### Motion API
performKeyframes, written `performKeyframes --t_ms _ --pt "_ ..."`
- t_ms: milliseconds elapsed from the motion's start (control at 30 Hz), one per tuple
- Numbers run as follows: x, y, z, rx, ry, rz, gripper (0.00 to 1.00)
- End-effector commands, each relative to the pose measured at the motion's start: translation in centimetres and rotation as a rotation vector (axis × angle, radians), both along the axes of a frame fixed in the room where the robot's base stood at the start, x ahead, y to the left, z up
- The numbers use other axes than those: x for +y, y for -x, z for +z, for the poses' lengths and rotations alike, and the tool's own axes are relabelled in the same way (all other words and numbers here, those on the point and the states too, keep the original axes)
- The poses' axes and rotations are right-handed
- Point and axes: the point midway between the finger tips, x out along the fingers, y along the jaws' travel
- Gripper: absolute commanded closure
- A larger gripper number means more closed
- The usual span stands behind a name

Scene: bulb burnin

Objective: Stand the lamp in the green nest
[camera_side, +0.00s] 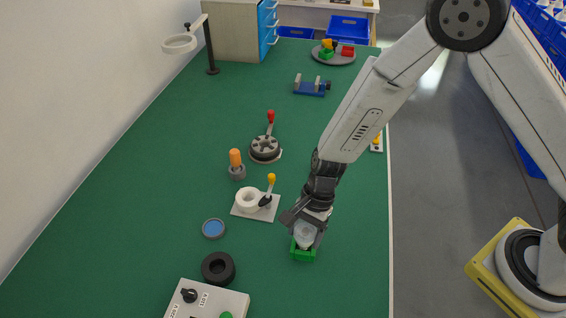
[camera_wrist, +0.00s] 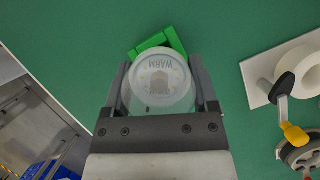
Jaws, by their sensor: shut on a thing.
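The lamp (camera_wrist: 160,82) is a round whitish bulb marked "WARM". It sits between the two fingers of my gripper (camera_wrist: 160,92) in the wrist view. In the side view my gripper (camera_side: 306,222) points down and is shut on the lamp (camera_side: 305,234). The green nest (camera_side: 303,254) is a small green block on the table, directly below the lamp.
A white plate (camera_side: 239,212) with a white ring and yellow-tipped lever stands left of the nest. A blue-topped disc (camera_side: 213,228), a black ring (camera_side: 218,268) and a control box (camera_side: 205,302) are nearer. The table's right edge is close by.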

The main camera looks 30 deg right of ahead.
Motion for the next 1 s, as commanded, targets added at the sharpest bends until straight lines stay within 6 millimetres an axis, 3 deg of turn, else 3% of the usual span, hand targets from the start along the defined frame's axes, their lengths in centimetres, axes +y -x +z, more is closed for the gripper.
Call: performKeyframes --t_ms 367,400,467,1000 --pt "0.0 0.0 -0.2 -0.001 0.000 0.000 0.81" --pt "0.0 0.0 -0.2 0.000 0.000 0.000 0.22" --pt "0.0 0.0 -0.2 0.000 0.000 0.000 0.03" --pt "-0.4 -0.2 0.8 -0.001 -0.001 -0.002 0.00"
